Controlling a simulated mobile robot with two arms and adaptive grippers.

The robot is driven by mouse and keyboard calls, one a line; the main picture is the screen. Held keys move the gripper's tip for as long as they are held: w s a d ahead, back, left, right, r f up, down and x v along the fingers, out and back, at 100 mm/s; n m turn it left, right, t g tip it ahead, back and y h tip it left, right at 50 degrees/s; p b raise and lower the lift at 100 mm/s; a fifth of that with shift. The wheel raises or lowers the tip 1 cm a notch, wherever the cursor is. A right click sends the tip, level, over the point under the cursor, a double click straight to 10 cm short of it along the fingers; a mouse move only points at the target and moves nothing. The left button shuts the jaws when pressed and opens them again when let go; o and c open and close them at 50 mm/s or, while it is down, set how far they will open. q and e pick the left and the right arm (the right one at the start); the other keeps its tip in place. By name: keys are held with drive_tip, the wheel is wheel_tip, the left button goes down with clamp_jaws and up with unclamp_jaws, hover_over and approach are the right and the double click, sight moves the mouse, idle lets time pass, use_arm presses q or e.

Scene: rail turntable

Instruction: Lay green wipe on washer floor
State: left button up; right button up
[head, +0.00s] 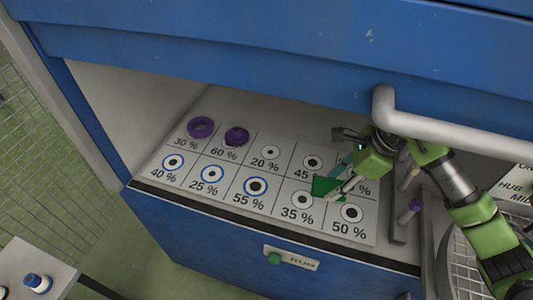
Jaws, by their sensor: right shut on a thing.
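My right gripper (338,180) reaches from the right into the open front of a blue cabinet. It is shut on the green wipe (325,187), which shows as a small dark green patch at the fingertips, over the printed board near the 35 % cell. Part of the wipe is hidden by the fingers, and I cannot tell whether it touches the board. No label in view names the washer, so I cannot tell which surface is its floor. My left gripper is not in view.
The board (228,178) has percent-marked cells; a purple ring (200,127) and a purple knob-like piece (236,136) sit at its back left. A round wire basket (461,265) stands at lower right.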

drive_tip(key=shift+w+d+m, duration=0.25)
drive_tip(key=shift+w+m, duration=0.25)
drive_tip(key=shift+w, duration=0.2)
drive_tip(key=shift+f, duration=0.1)
drive_tip(key=p, duration=0.2)
hover_over(322, 206)
drive_tip(key=d, duration=0.1)
drive_tip(key=f, duration=0.5)
drive_tip(key=shift+s+d, duration=0.2)
drive_tip(key=shift+s, duration=0.1)
wheel_tip(322, 206, down, 4)
drive_tip(key=shift+f+p, duration=0.25)
drive_tip(key=shift+p, duration=0.1)
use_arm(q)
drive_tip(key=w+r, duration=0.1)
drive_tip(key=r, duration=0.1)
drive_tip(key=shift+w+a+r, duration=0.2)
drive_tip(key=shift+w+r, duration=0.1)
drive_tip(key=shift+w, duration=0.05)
use_arm(e)
drive_tip(key=shift+f, duration=0.1)
drive_tip(key=shift+f+b, duration=0.5)
drive_tip(key=shift+b, duration=0.15)
drive_tip(key=o, duration=1)
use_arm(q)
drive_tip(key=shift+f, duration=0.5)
